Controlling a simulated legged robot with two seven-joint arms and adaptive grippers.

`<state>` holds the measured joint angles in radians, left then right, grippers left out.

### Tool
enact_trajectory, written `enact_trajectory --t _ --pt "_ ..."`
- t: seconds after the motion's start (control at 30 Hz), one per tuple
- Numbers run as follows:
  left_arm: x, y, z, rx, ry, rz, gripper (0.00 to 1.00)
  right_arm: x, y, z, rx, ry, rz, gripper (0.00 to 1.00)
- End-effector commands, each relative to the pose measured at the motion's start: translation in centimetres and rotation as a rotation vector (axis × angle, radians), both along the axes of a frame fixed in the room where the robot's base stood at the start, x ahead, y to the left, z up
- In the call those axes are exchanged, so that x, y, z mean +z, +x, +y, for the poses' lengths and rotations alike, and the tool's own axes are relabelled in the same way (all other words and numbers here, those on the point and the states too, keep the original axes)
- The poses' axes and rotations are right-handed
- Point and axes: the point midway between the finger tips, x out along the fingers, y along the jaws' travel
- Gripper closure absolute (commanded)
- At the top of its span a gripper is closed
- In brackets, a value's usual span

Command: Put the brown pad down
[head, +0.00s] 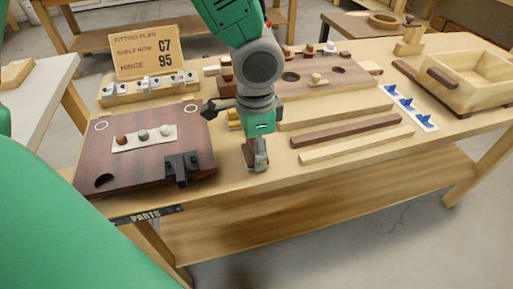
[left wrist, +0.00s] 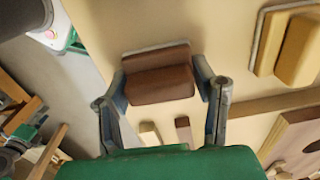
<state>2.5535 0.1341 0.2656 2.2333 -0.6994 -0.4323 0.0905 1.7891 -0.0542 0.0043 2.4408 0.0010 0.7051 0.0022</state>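The brown pad (left wrist: 158,80) is a rounded block with a pale grey edge along its far side in the left wrist view. My left gripper (left wrist: 161,80) has one finger against each end of it and is shut on it. In the head view my left gripper (head: 257,158) points down near the front edge of the bench, right of the dark wooden board. There its fingers mostly hide the pad. I cannot tell whether the pad touches the bench top. My right gripper is in neither view.
A yellow pad on a grey-edged base (left wrist: 298,50) lies close by. The dark board (head: 88,160) with a black latch (head: 182,166) is to the left. Two wooden strips (head: 345,131) lie to the right. A wooden tray (head: 470,75) stands at far right. The bench's front edge is close.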

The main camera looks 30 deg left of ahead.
Motion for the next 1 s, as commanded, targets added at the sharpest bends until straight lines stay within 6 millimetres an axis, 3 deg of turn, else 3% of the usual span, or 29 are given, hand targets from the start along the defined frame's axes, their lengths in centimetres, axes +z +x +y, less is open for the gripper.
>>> enact_trajectory --t 0.03,0.07,0.47,1.0 --pt "0.0 0.0 0.1 0.000 -0.001 0.001 0.34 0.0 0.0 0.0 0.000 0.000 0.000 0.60" --pt "0.0 0.0 0.1 0.000 -0.001 0.001 0.26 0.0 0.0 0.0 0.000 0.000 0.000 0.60" --pt "0.7 0.0 -0.1 0.000 0.002 -0.001 0.26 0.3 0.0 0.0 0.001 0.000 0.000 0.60" --pt "10.8 -0.1 -0.2 0.001 -0.001 -0.001 0.26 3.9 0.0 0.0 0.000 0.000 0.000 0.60"
